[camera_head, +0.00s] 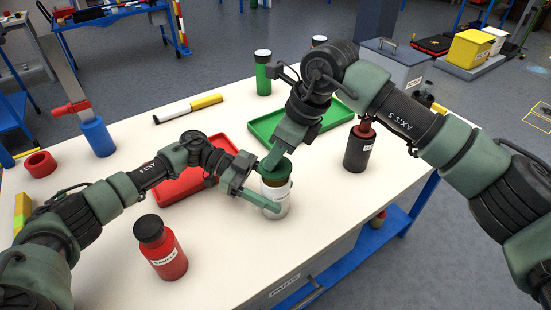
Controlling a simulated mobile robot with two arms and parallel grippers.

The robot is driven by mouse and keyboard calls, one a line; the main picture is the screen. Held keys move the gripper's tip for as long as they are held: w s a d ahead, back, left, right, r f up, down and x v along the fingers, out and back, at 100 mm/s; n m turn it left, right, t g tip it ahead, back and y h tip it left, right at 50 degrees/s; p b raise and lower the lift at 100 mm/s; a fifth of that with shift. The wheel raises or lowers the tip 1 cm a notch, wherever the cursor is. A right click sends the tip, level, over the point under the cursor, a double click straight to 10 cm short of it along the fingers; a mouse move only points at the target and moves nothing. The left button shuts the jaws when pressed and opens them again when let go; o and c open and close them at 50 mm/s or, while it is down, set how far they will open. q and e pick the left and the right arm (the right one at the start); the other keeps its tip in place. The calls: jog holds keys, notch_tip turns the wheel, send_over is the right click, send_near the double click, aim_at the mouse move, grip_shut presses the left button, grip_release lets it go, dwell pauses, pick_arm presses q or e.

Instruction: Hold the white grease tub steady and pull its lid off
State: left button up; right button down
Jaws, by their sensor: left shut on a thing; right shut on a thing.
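The white grease tub (284,195) stands upright near the front edge of the table, with a label on its side. Its dark green lid (283,167) is at the top, and a brownish band shows under it. I cannot tell whether the lid sits tight or is slightly raised. My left gripper (266,206) is shut on the tub's body, coming from the left. My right gripper (275,160) is shut on the lid from above and partly hides it.
A red tray (177,191) lies left of the tub and a green tray (262,127) behind it. A red bottle (167,257) stands front left, a black bottle (357,152) to the right. A green bottle (263,77) and a yellow-white marker (188,109) are farther back.

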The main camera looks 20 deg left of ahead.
dwell(0.3)
pick_arm(q)
jog(key=o, duration=1.7)
